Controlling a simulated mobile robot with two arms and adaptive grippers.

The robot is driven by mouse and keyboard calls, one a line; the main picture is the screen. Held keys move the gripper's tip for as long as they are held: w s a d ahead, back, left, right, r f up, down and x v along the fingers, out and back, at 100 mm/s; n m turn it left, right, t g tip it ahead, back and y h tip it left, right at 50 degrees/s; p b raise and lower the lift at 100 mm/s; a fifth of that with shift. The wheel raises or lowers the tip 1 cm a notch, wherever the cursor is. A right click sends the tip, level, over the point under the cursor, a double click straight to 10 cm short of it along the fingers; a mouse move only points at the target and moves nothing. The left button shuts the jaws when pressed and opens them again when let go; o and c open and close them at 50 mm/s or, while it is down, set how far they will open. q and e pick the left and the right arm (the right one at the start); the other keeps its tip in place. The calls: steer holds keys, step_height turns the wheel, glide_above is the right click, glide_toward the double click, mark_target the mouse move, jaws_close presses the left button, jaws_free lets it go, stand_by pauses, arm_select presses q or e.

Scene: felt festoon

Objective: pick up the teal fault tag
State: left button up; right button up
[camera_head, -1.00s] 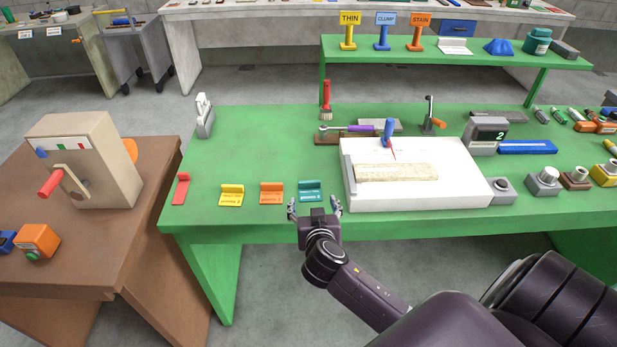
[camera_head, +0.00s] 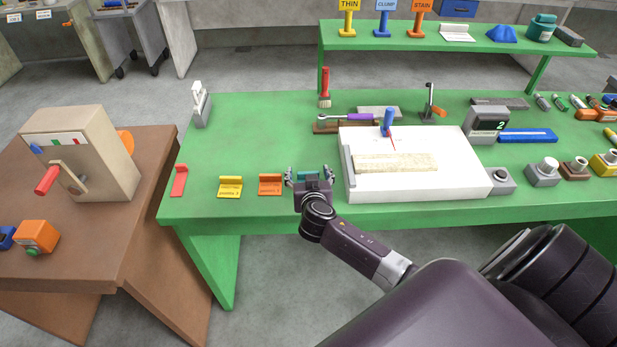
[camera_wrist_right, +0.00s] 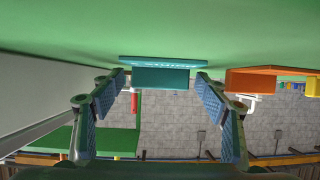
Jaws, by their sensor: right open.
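The teal fault tag (camera_head: 311,175) stands on the green table near its front edge, left of the white board. In the head view my right gripper (camera_head: 308,177) largely hides it. In the right wrist view the teal tag (camera_wrist_right: 160,77) shows upright part and lettered plate, centred between the two fingers. My right gripper (camera_wrist_right: 160,95) is open, one finger on each side of the tag, with a visible gap on both sides. I cannot tell how far the fingertips reach past the tag. My left gripper is not in view.
An orange tag (camera_head: 270,185) stands close to the left of the gripper, then a yellow tag (camera_head: 231,187) and a red tag (camera_head: 179,181). The white board (camera_head: 420,190) with a beige strip (camera_head: 395,163) lies close on the right. The table's front edge is just below.

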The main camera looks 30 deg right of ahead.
steer(key=c, duration=1)
steer(key=shift+r, duration=0.1)
